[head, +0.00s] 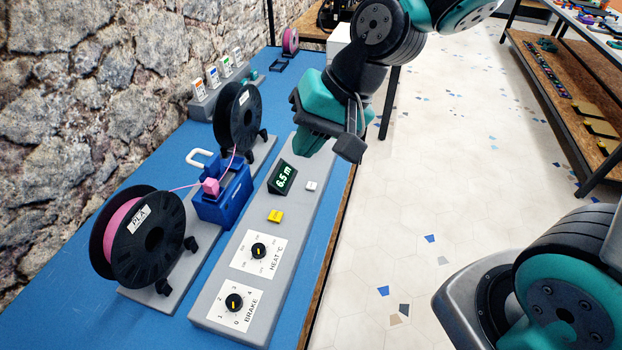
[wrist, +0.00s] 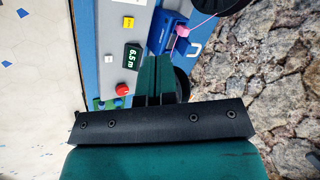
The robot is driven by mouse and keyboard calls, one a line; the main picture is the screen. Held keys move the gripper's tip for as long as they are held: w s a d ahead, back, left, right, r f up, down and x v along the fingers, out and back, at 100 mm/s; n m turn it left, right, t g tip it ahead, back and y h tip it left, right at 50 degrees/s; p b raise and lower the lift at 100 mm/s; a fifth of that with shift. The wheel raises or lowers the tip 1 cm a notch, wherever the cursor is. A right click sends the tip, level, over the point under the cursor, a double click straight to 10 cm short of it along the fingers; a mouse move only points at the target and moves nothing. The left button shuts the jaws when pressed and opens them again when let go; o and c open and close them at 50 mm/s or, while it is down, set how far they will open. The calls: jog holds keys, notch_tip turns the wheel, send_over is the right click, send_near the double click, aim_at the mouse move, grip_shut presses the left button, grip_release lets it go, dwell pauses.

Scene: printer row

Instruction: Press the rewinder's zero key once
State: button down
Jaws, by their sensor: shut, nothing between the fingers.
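The rewinder's grey control panel (head: 225,290) lies along the blue bench. Its slanted display (head: 283,177) reads 6.5 m. A small white key (head: 312,186) sits beside the display, and a yellow key (head: 275,216) sits nearer the knobs. In the wrist view the white key (wrist: 108,59), yellow key (wrist: 128,22) and a red button (wrist: 123,89) show; their labels are too small to read, so I cannot confirm which is zero. My gripper (head: 307,147) is shut and empty, above the panel's far end. Its fingers (wrist: 161,62) appear beside the display in the wrist view. The red button is hidden in the head view.
Heat (head: 258,251) and brake (head: 234,302) knobs are at the panel's near end. A blue splicer box (head: 222,197) with a white handle stands left of the panel, between a pink spool (head: 140,240) and a black spool (head: 237,117).

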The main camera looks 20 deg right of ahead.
jog(key=w+d+f+m+t+p, duration=0.2)
jog(key=w+f+m+t+p, duration=0.1)
jog(key=w+f+m, duration=0.65)
jog(key=m+t+p, duration=0.2)
jog(key=m+t, duration=0.1)
jog(key=m, duration=0.6)
send_over(311, 186)
notch_tip(311, 186, down, 8)
jog(key=r, duration=0.1)
jog(key=shift+f+h, duration=0.25)
jog(key=shift+h, duration=0.05)
jog(key=shift+f+g, duration=0.1)
jog(key=shift+g, duration=0.2)
notch_tip(311, 186, down, 9)
jog(key=b, duration=0.7)
jog(key=shift+r, duration=0.2)
jog(key=shift+s, duration=0.1)
jog(key=shift+f+b, duration=0.45)
